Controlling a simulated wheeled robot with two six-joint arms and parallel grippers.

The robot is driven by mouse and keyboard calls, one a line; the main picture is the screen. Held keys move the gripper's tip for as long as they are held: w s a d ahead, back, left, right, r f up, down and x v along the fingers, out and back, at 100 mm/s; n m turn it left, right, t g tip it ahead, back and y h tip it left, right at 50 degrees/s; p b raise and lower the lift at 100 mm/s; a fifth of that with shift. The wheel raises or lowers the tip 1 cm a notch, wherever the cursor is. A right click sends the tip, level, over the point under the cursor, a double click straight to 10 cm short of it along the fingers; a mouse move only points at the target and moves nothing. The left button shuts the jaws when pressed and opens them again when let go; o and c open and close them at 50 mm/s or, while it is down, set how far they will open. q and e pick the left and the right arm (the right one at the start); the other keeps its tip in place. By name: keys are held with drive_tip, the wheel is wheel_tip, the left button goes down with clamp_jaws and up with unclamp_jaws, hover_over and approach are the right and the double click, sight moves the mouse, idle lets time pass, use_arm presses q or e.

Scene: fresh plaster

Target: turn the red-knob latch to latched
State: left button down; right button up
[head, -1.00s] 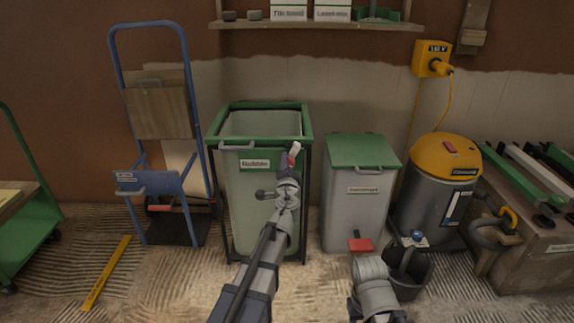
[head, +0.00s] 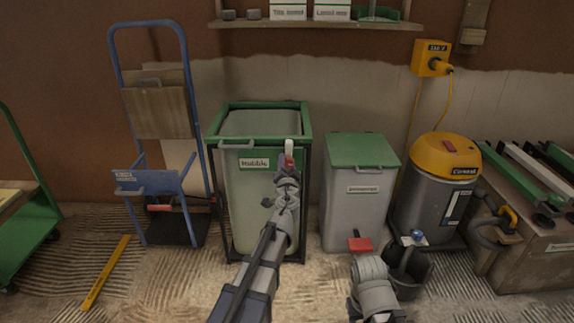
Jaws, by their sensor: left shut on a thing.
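I cannot tell from this view how the latch is mounted.
The rubble bin (head: 257,200) stands behind my left gripper. A grey bin with a green lid (head: 362,150), a dark bucket (head: 420,275) and a yellow-topped vacuum (head: 447,155) stand to the right. A blue hand truck (head: 148,182) stands left.

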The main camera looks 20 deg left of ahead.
use_arm(q)
drive_tip(key=shift+w+d, duration=0.1)
drive_tip(key=shift+d, duration=0.05)
drive_tip(key=shift+c, duration=1.9)
unclamp_jaws()
drive_tip(key=v, duration=0.8)
